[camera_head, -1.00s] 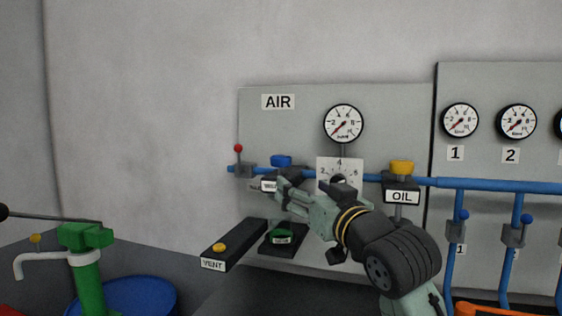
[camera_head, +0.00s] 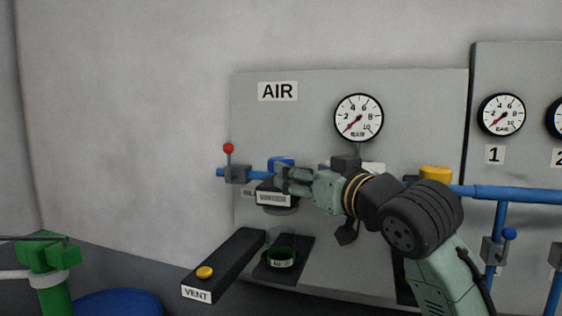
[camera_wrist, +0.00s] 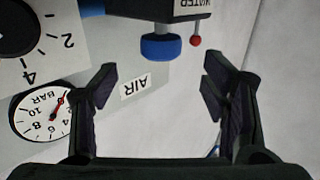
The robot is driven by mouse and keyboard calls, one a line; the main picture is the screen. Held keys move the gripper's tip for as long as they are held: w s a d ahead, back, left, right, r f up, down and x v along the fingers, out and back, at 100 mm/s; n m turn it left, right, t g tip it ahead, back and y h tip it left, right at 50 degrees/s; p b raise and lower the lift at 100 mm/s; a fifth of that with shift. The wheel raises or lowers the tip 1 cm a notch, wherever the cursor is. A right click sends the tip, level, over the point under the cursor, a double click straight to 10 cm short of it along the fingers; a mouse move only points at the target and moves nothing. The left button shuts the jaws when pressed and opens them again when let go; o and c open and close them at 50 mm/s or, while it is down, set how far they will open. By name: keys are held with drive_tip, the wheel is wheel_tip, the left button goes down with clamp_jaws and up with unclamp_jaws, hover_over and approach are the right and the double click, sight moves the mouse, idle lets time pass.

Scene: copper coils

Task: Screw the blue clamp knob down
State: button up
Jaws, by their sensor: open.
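The blue knob (camera_head: 281,162) sits on top of a dark block on the blue pipe, under the AIR sign. It also shows in the wrist view (camera_wrist: 161,48), upside down, beneath a dark block with a label reading WATER. My gripper (camera_head: 284,181) is in front of the block, and its fingers hide part of it and the knob's lower part. In the wrist view my gripper (camera_wrist: 159,84) is open and empty. The knob appears between the two fingers sideways but beyond their tips, apparently apart from them.
A red-tipped lever (camera_head: 229,150) stands left of the knob. A yellow knob (camera_head: 435,174) is to the right, behind my arm. A pressure gauge (camera_head: 358,118) hangs above. A black VENT box (camera_head: 228,262) and a green ring (camera_head: 281,256) jut out below. Bare wall lies left.

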sight(289, 161)
drive_tip(key=p+x, duration=0.3)
drive_tip(key=x, duration=0.5)
drive_tip(key=shift+w+a+r, duration=0.1)
drive_tip(key=shift+w+a, duration=0.35)
drive_tip(key=shift+w, duration=0.3)
drive_tip(key=shift+c, duration=0.6)
drive_tip(key=c, duration=1.1)
